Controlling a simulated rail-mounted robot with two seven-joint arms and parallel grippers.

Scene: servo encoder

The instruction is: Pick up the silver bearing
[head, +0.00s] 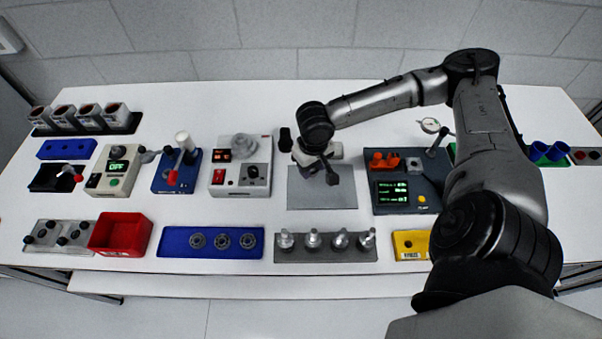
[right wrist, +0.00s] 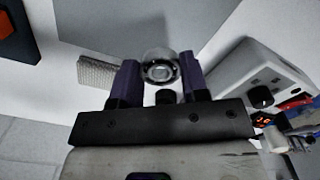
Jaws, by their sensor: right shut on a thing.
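My right gripper (head: 328,172) is over the grey mat (head: 321,199) in the middle of the table. In the right wrist view its two purple fingers (right wrist: 160,80) are shut on a round silver bearing (right wrist: 159,55), which sits between the fingertips with its ring face toward the camera. The gripper hides the held bearing in the head view. My left gripper is not in view.
A white box with a red switch (head: 240,175) stands left of the mat, and a dark device with green displays (head: 406,192) stands right of it. A grey rack (head: 325,255) of silver pieces and a red bin (head: 120,233) are at the front. A ribbed block (right wrist: 96,72) shows in the wrist view.

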